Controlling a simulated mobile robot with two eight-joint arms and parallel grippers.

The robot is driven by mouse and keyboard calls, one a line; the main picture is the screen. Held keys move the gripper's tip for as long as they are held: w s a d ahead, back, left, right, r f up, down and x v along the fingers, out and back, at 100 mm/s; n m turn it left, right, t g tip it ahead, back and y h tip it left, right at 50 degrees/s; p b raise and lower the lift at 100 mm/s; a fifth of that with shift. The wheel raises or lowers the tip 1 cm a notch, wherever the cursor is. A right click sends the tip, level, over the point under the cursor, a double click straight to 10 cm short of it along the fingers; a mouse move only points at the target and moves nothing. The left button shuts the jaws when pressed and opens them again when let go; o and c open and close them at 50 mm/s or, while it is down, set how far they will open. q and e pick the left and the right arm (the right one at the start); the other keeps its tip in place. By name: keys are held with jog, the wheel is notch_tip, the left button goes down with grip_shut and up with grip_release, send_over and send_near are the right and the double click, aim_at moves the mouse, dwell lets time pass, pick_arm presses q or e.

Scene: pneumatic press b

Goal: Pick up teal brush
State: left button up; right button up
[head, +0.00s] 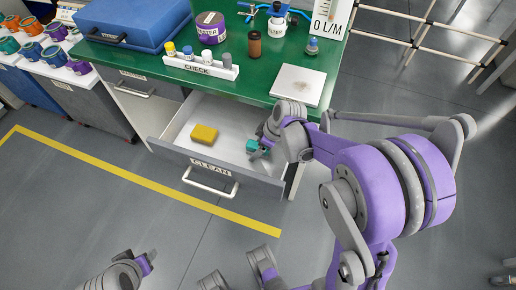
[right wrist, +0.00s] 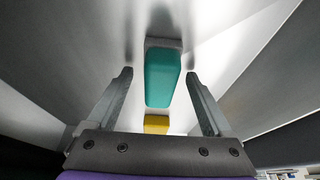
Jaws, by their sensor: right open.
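The teal brush (head: 252,146) lies in the open drawer (head: 225,178) labelled CLEAN, toward its right side. In the right wrist view the teal brush (right wrist: 163,76) shows as a teal block with a grey part at its far end. My right gripper (head: 262,150) reaches down into the drawer at the brush. In the right wrist view its two fingers (right wrist: 158,78) stand open, one on each side of the brush, with gaps visible. My left gripper (head: 148,262) is low at the left, above the floor, away from the drawer; its jaw opening is unclear.
A yellow sponge (head: 204,134) lies in the drawer left of the brush. The green bench top (head: 255,75) above carries a blue case (head: 130,22), a CHECK rack (head: 200,69) and a white plate (head: 298,85). The drawer walls stand close around my right gripper.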

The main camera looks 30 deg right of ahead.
grip_shut()
jog(key=shift+r, duration=0.1)
notch_tip(320, 180, up, 10)
jog(key=shift+f+p, duration=0.1)
jog(key=shift+p, duration=1.1)
